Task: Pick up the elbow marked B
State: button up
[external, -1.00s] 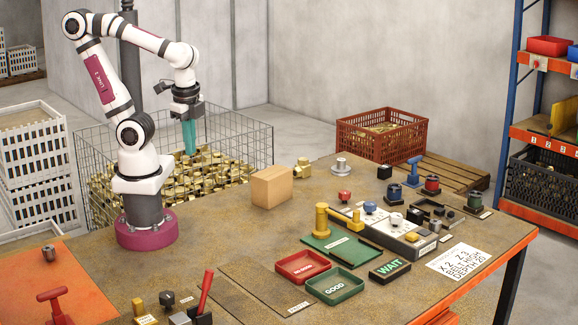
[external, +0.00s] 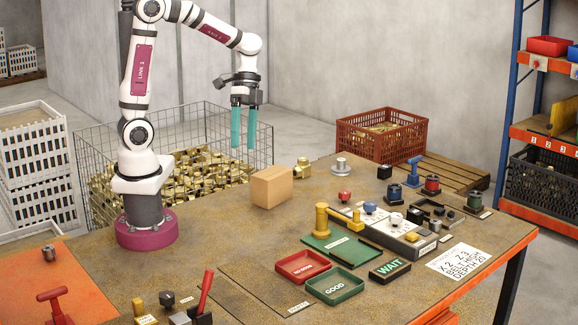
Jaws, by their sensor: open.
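My gripper (external: 244,147) has two teal fingers, spread apart and empty, pointing down in the air above the right end of the wire bin. I cannot read a B on any part. A brass fitting (external: 302,168) sits on the table behind the cardboard box, to the right of and below my gripper in the picture. Many brass pieces (external: 195,178) fill the wire bin; they are too small to tell apart. A brass post-like piece (external: 322,220) stands upright by the green mat, and another brass piece (external: 357,222) is at its right.
A wire mesh bin (external: 262,150) stands behind the table. A cardboard box (external: 272,187) sits near the table's back edge. A red tray (external: 303,281), a green tray (external: 335,298) and a dark WAIT block (external: 390,270) are in front.

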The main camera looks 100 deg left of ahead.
jog(key=w+a+f+t+h, duration=0.25)
jog(key=w+a, duration=0.25)
jog(key=a, duration=0.4)
jog(key=n+t+y, duration=0.3)
jog(key=t+y, duration=0.1)
jog(key=t, duration=0.7)
send_near(301, 159)
jog(key=x, duration=0.9)
jog(key=shift+w+f, duration=0.4)
jog(key=shift+w, duration=0.05)
grip_shut()
jog(key=shift+d+f, duration=0.15)
